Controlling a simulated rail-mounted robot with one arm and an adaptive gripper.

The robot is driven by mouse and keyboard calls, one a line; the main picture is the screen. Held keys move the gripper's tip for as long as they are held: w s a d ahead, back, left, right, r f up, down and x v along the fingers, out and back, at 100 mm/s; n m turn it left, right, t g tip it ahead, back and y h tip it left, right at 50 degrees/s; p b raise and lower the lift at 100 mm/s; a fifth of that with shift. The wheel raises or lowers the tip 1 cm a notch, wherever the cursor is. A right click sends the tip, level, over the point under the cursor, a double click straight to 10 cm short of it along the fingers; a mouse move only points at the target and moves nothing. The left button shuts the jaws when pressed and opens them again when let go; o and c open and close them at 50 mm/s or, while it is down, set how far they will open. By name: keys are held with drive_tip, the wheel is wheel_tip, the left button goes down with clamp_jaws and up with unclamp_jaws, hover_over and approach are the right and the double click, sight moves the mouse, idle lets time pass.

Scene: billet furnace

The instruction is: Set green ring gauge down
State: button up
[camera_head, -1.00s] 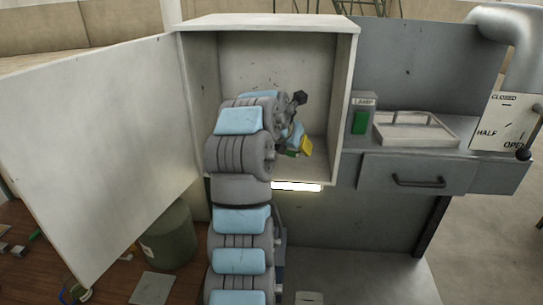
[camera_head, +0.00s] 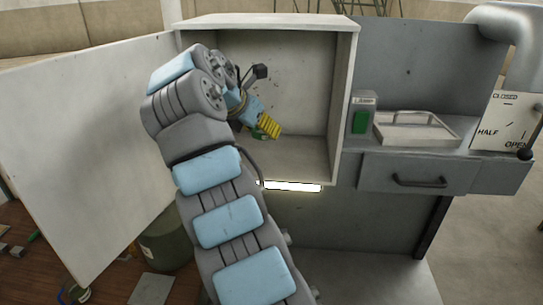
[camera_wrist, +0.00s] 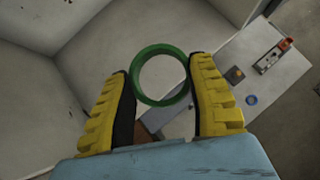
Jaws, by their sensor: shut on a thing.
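A green ring gauge (camera_wrist: 160,102) sits between the yellow fingertips of my gripper (camera_wrist: 160,85) in the wrist view. The fingers press on its left and right sides, and its open middle shows. In the head view my gripper (camera_head: 268,128) is in the opening of the white cabinet (camera_head: 308,85), left of its middle. A bit of the green ring gauge (camera_head: 258,134) shows beside the yellow fingers there. It appears held above the cabinet floor; the exact gap cannot be told.
The cabinet door (camera_head: 85,140) stands open at the left. A green-labelled lamp box (camera_head: 361,116) and a white tray (camera_head: 415,130) stand on the shelf to the right. The visible cabinet floor (camera_head: 305,162) is clear. The wrist view shows a light table (camera_wrist: 240,75) with small items below.

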sight(258, 137)
drive_tip(key=s, duration=0.1)
drive_tip(key=s+a, duration=0.1)
drive_tip(key=s+m, duration=0.1)
drive_tip(key=shift+a+h, duration=0.25)
drive_tip(key=shift+h, duration=0.05)
drive_tip(key=f+b, duration=0.1)
drive_tip(key=b, duration=0.2)
drive_tip(key=w+f+b, duration=0.1)
drive_tip(key=b, duration=0.2)
drive_tip(key=shift+d+g, duration=0.2)
drive_tip(key=shift+g, duration=0.1)
drive_tip(key=w+d+p, duration=0.1)
drive_tip(key=w, duration=0.1)
drive_tip(key=w+d+f+p, duration=0.1)
drive_tip(key=w, duration=0.1)
drive_tip(key=w+d+f+p, duration=0.1)
drive_tip(key=w, duration=0.1)
drive_tip(key=shift+w+f+p, duration=0.1)
drive_tip(key=shift+f+p, duration=0.05)
drive_tip(key=shift+p, duration=0.2)
drive_tip(key=x, duration=0.2)
drive_tip(key=a+p+x, duration=0.1)
drive_tip(key=x, duration=0.2)
drive_tip(key=shift+f+p, duration=0.15)
drive_tip(key=shift+p, duration=0.15)
drive_tip(key=shift+a+p+x, duration=0.2)
drive_tip(key=shift+p+x, duration=1.3)
drive_tip(key=shift+w+f, duration=0.15)
drive_tip(key=shift+w, duration=0.05)
